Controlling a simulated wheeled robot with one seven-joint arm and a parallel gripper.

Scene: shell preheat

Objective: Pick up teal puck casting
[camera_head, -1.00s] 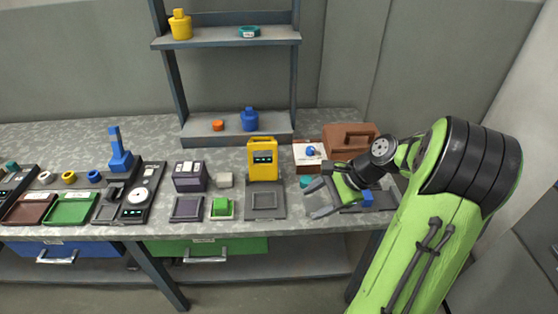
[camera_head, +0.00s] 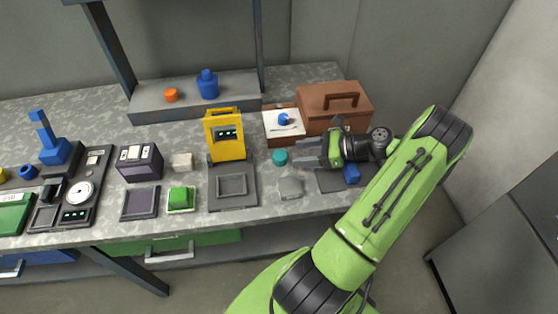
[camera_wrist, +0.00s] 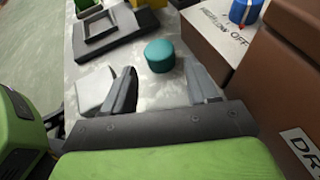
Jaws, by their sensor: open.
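The teal puck casting (camera_head: 280,156) is a short teal cylinder standing on the grey speckled bench, in front of the white switch panel. It also shows in the wrist view (camera_wrist: 159,56), just beyond my fingertips and between their lines. My gripper (camera_head: 299,152) is open and empty, low over the bench to the right of the puck. In the wrist view my gripper (camera_wrist: 165,82) has its two fingers apart, pointing toward the puck without touching it.
The white panel with a blue knob (camera_head: 285,124) and the brown case (camera_head: 335,105) stand close behind. A pale grey block (camera_head: 291,187) lies in front of the puck. The yellow device (camera_head: 225,136) and dark square tray (camera_head: 233,203) are to the left.

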